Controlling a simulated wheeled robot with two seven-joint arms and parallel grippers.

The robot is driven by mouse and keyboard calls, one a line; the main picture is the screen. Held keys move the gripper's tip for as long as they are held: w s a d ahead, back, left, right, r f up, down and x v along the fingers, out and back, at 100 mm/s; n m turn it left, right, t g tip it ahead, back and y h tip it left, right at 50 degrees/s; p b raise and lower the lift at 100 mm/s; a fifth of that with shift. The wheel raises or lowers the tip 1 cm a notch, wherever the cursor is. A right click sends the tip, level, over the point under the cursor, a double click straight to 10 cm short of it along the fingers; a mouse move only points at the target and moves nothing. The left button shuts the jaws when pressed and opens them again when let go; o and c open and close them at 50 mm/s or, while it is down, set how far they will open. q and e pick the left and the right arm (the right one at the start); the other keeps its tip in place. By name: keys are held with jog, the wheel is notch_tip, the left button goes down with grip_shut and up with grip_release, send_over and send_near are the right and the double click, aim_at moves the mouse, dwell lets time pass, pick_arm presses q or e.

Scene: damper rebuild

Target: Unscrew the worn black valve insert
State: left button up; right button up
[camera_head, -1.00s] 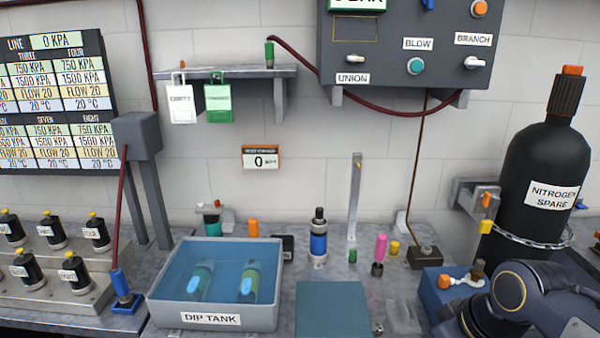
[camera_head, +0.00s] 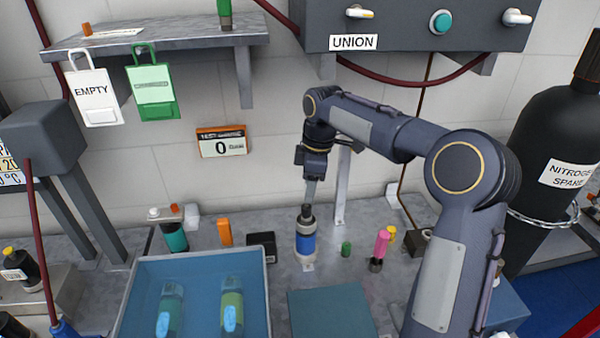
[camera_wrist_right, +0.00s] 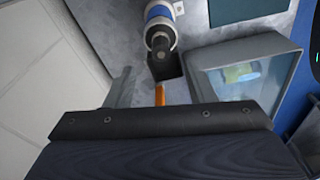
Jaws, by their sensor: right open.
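A blue cylinder (camera_head: 305,242) with a silver collar stands upright on the bench, with a black top (camera_head: 306,213) that looks like the valve insert. In the right wrist view the blue cylinder (camera_wrist_right: 158,12) is at the top edge, its dark top (camera_wrist_right: 161,43) towards the gripper. My right gripper (camera_head: 311,190) hangs just above the black top, pointing down. It is open and holds nothing. Whether a finger touches the top cannot be told. My left gripper is not in view.
The dip tank (camera_head: 262,300) with two cylinders inside is left of the blue cylinder. A small black box (camera_head: 262,247) and an orange bottle (camera_head: 225,232) stand close by.

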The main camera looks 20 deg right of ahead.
aim_at(307, 206)
jog(key=f, duration=0.7)
jog(key=shift+w+a+f+p, duration=0.1)
jog(key=shift+a+f+p, duration=0.1)
jog(key=shift+a+p, duration=0.2)
jog(key=shift+c, duration=0.2)
grip_shut()
jog(key=shift+r+n+p, duration=0.2)
jog(key=shift+n+p, duration=0.65)
jog(key=shift+n, duration=0.15)
jog(key=n+p, duration=0.1)
jog(key=n, duration=0.2)
jog(key=shift+g, duration=0.3)
jog(key=shift+f+n+p, duration=0.2)
jog(key=shift+n+p, duration=0.1)
jog(key=shift+n, duration=0.1)
